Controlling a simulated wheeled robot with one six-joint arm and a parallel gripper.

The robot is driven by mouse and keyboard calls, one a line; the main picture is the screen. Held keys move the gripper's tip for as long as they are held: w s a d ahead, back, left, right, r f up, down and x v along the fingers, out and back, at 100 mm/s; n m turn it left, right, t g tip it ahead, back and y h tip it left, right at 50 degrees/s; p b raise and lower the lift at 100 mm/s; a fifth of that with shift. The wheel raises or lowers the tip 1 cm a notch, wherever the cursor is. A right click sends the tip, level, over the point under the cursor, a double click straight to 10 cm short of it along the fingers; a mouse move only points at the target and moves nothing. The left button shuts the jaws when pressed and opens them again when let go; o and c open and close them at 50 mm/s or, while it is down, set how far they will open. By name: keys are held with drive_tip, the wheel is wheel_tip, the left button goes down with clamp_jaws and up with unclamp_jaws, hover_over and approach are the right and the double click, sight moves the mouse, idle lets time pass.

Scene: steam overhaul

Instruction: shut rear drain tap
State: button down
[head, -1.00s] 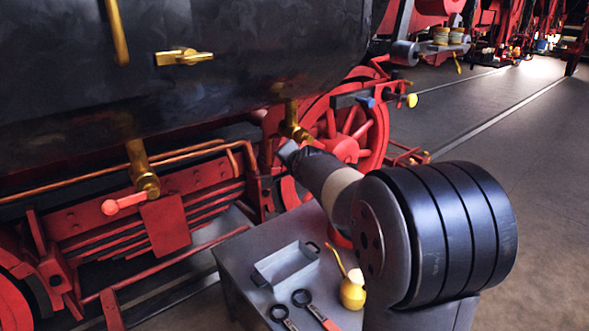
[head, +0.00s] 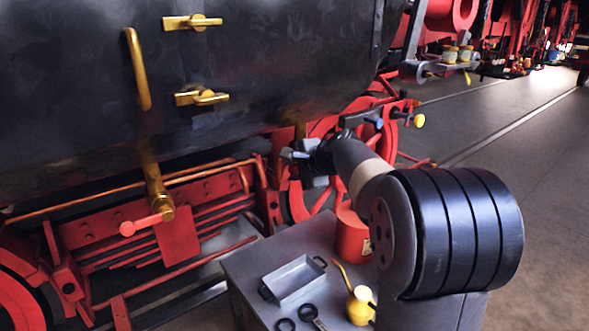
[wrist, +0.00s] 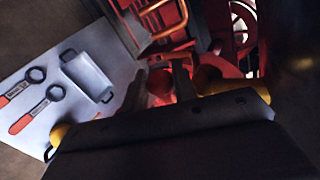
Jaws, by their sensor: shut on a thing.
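A brass drain tap (head: 301,130) hangs under the dark boiler casing near the spoked red wheel. My gripper (head: 290,155) is at its lower end, and the wrist and jaws hide most of it. In the wrist view my gripper (wrist: 160,84) has a red knob (wrist: 160,80) between its fingers, and brass pipe (wrist: 213,78) shows to the right. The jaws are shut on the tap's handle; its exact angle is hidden. A second brass drain tap (head: 154,182) stands at the left, with a red-knobbed lever (head: 147,222) pointing left.
A grey bench (head: 245,268) below my arm holds a grey tray (head: 292,279), a yellow oil can (head: 360,305), a red can (head: 352,235) and wrenches (wrist: 38,115). Red frame parts and copper pipes lie close to the gripper. The floor at right is open.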

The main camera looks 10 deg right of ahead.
drive_tip(key=shift+r, duration=0.1)
idle(0.3)
drive_tip(key=c, duration=1.2)
unclamp_jaws()
drive_tip(key=v, duration=1)
drive_tip(key=shift+s+d+r, duration=0.15)
drive_tip(key=shift+s, duration=0.15)
drive_tip(key=shift+w, duration=0.1)
drive_tip(key=x, duration=1.1)
